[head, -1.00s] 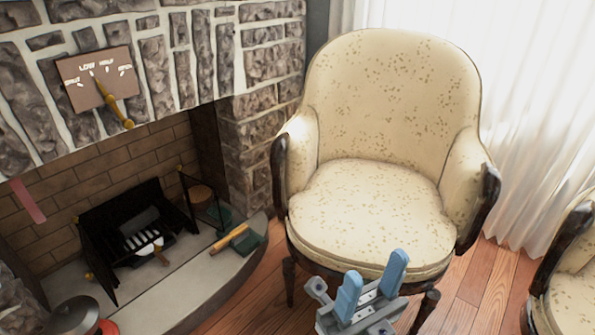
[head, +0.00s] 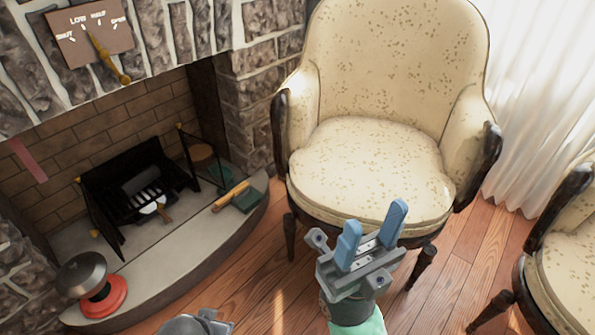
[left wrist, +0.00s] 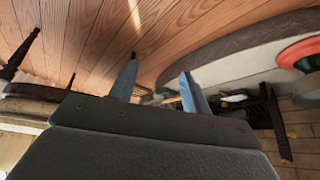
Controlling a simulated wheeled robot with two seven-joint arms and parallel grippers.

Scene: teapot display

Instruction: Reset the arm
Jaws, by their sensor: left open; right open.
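My right gripper (head: 372,234) shows in the head view in front of the cream armchair. Its two blue fingers are apart with nothing between them. Part of my left gripper (head: 196,322) shows at the bottom edge of the head view, its fingers cut off or hidden there. In the left wrist view my left gripper (left wrist: 158,88) has its two blue fingers spread, with nothing held between them. No teapot is clearly seen.
A cream armchair (head: 370,170) stands ahead, with a second armchair (head: 575,270) at the right. A stone fireplace hearth (head: 170,262) lies left, bearing a red-based object with a dark lid (head: 100,297). A lever plate (head: 90,32) is above. Wooden floor (head: 275,290) is free between.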

